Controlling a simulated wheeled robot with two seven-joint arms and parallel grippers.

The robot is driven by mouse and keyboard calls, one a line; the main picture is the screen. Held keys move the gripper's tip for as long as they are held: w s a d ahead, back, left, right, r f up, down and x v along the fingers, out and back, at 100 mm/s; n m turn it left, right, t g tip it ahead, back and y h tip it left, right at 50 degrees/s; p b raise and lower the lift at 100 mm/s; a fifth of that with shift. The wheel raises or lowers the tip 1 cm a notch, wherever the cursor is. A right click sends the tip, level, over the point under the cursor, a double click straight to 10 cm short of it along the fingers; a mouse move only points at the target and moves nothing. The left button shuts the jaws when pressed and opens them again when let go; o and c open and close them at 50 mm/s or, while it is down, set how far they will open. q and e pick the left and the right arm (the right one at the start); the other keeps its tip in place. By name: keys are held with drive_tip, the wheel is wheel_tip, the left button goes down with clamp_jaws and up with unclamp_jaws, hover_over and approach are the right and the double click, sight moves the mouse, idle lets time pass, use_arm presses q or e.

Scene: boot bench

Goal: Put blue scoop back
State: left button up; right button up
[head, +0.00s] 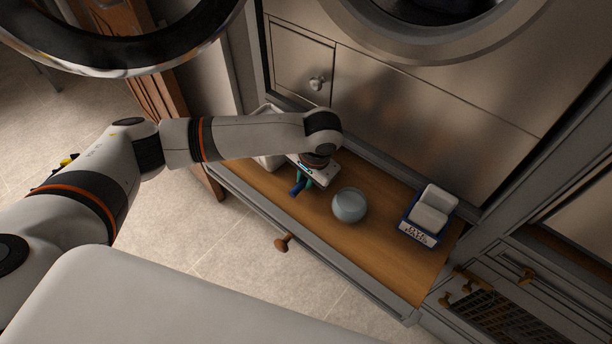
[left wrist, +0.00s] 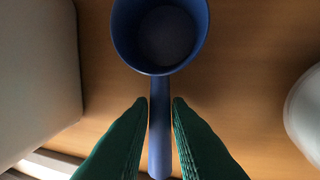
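The blue scoop (left wrist: 160,62) lies on the wooden bench top, its round cup at the top of the left wrist view and its handle pointing down the picture. In the head view only a small blue part of it (head: 297,188) shows below my left gripper (head: 303,180). The green fingers of my left gripper (left wrist: 160,103) stand on either side of the handle. A thin gap shows between each fingertip and the handle, so the gripper looks open around it. My right gripper is not in view.
A pale round bowl or jar (head: 349,205) stands just right of the gripper. A blue box with white blocks (head: 418,233) is farther right on the wooden bench (head: 376,254). A white container (head: 268,160) stands left, close to the gripper. Metal cabinet fronts rise behind.

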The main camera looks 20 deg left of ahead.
use_arm(q)
drive_tip(key=o, duration=0.5)
drive_tip(key=shift+c, duration=0.2)
drive_tip(key=w+v, duration=0.1)
drive_tip(key=v, duration=1.1)
drive_tip(key=shift+s+p, duration=0.35)
drive_tip(key=shift+s, duration=0.1)
drive_tip(key=shift+r, duration=0.15)
